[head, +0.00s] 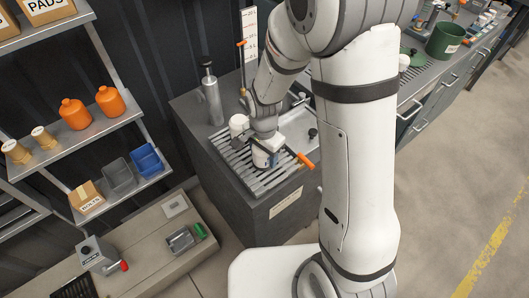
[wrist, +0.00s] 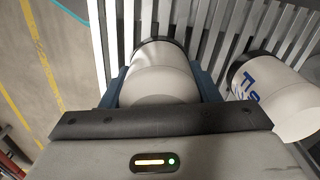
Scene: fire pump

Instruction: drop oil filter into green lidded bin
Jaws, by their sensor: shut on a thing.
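My gripper (head: 267,146) points down at the slatted rack (head: 244,174) on the grey cabinet. It is shut on a white cylindrical oil filter (wrist: 160,78), which lies between the dark blue fingers just above or on the slats; I cannot tell which. In the head view the held filter (head: 262,158) is partly covered by my gripper. A second white cylinder (wrist: 275,95) with blue lettering lies on the rack to the right in the wrist view. A green bin (head: 445,40) stands far right on the bench, and a green lid-like disc (head: 415,60) lies beside it.
An orange-handled tool (head: 303,160) is at the rack's right side. A grey metal cylinder (head: 211,95) stands behind the rack. Shelves at left hold orange jugs (head: 75,113) and small bins (head: 146,160). A low bench (head: 145,240) is at lower left.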

